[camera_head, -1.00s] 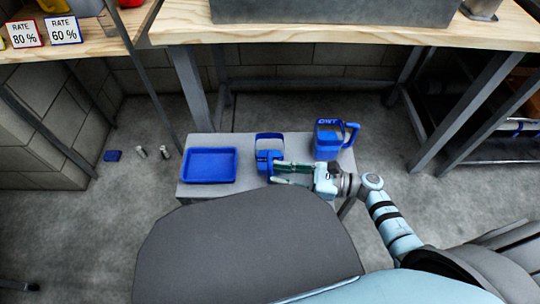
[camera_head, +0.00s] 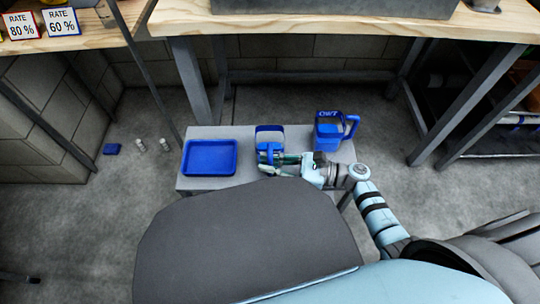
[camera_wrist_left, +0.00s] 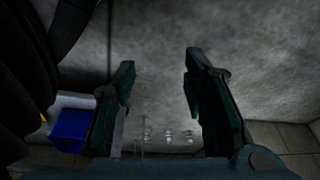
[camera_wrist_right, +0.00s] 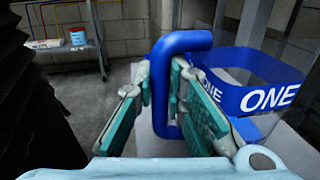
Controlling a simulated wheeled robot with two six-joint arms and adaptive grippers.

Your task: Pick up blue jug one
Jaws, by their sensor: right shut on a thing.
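Blue jug one (camera_head: 270,132), an open blue vessel, stands on the low grey table. In the right wrist view its band reads "ONE" (camera_wrist_right: 232,95), and its thick blue handle (camera_wrist_right: 184,42) rises between the fingers. My right gripper (camera_wrist_right: 161,88) is shut on that handle; in the head view the gripper (camera_head: 266,157) reaches it from the right and hides part of the jug's lower front. My left gripper (camera_wrist_left: 160,70) is open and empty above the floor in the left wrist view; I do not see it in the head view.
A second blue jug (camera_head: 328,137), its handle to the right, stands right of jug one. A blue tray (camera_head: 209,171) lies at the left on the low grey table (camera_head: 205,132). A wooden workbench (camera_head: 330,26) stands behind. Small items (camera_head: 139,145) lie on the floor at left.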

